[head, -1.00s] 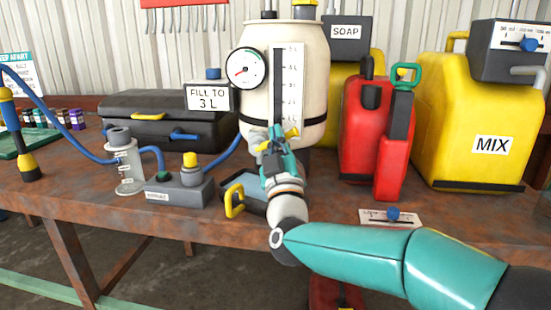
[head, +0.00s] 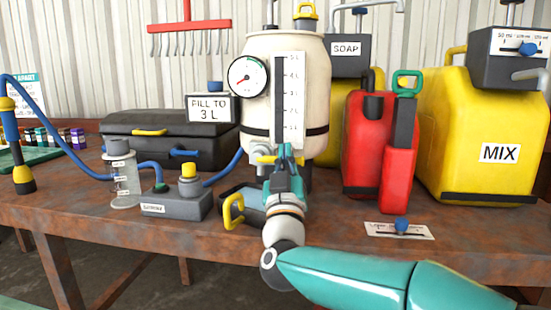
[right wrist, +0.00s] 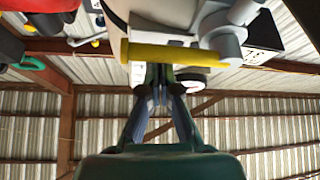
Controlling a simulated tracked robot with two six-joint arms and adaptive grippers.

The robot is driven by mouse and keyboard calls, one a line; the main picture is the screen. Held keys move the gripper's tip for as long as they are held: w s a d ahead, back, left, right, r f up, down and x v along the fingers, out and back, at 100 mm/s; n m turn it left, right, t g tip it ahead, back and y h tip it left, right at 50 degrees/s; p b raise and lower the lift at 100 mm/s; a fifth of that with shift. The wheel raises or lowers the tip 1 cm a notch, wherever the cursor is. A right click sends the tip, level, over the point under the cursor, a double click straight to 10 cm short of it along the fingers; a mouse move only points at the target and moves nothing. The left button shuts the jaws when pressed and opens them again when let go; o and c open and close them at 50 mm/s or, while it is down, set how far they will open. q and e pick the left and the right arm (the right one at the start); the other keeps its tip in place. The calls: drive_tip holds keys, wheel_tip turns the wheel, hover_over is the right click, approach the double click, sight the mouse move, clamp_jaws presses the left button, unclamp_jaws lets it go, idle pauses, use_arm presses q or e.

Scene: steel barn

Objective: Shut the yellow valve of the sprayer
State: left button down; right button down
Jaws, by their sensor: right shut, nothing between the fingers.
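The sprayer is a cream tank (head: 302,75) with a dark level scale, standing on the bench. Its yellow valve handle (head: 265,160) is at the grey tap low on the tank's front and lies roughly level, partly hidden by my gripper. In the right wrist view the yellow handle (right wrist: 172,54) runs across the picture beside the grey tap body (right wrist: 222,36). My right gripper (head: 286,152) is shut and empty, its fingertips right at the handle. Whether they touch it I cannot tell. My left gripper is out of view.
A round gauge (head: 247,76) and a "FILL TO 3 L" sign (head: 209,108) are left of the tank. A red can (head: 366,140) and a yellow MIX container (head: 487,120) stand to the right. A grey box with a yellow knob (head: 178,204) is at front left.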

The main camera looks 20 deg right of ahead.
wheel_tip(320, 180, up, 5)
drive_tip(key=p, duration=0.4)
drive_tip(key=a+b+v, duration=0.1)
drive_tip(key=v, duration=1)
drive_tip(key=shift+w+f+b, duration=0.3)
drive_tip(key=shift+f+b, duration=0.1)
drive_tip(key=shift+f, duration=0.05)
